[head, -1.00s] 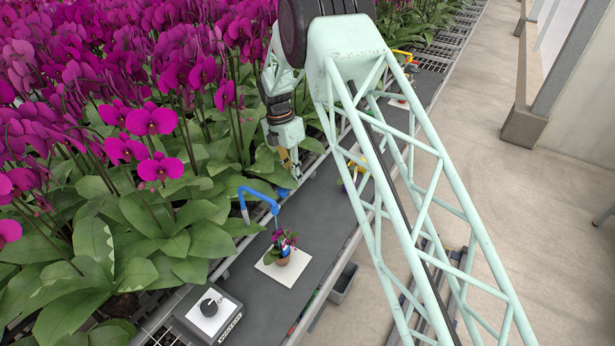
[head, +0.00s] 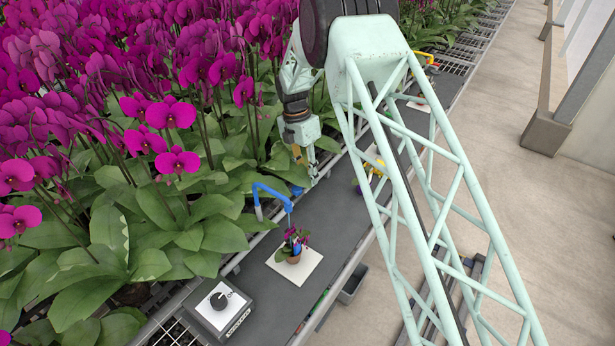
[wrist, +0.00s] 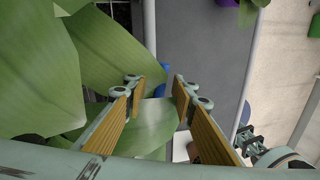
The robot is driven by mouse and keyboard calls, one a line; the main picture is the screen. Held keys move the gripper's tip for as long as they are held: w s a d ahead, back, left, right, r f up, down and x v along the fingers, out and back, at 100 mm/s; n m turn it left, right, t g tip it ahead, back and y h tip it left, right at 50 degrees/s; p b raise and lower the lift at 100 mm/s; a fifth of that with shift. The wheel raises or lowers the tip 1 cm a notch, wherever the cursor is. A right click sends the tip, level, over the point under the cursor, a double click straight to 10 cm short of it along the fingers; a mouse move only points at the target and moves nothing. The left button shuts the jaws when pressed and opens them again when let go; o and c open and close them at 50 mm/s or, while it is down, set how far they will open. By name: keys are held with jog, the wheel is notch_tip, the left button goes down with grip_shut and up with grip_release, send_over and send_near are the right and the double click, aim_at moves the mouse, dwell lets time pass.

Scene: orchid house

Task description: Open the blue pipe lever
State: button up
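The blue pipe (head: 272,190) arches up at the bench edge, its free end coming down above a potted orchid. A small blue part (head: 297,190), which looks like its lever, shows at the bench edge, right of the arch. My gripper (head: 313,182) points down just above and beside that blue part; I cannot tell whether they touch. In the wrist view, my gripper (wrist: 159,82) is open, its two wood-coloured fingers apart. A blue piece (wrist: 161,76) shows between and beyond the fingertips, partly hidden by a leaf.
Large green leaves (wrist: 75,70) crowd the fingers' left side and lie under them. A potted orchid (head: 293,256) stands on a white square (head: 308,268). A control box with a black knob (head: 218,301) sits nearer. A yellow pipe (head: 372,162) is farther along the dark bench (head: 325,212).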

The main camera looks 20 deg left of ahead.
jog(key=shift+r, duration=0.15)
notch_tip(320, 180, up, 7)
jog(key=a, duration=0.1)
jog(key=shift+w+a, duration=0.15)
jog(key=shift+w, duration=0.1)
dwell(0.4)
jog(key=shift+r, duration=0.1)
dwell(0.4)
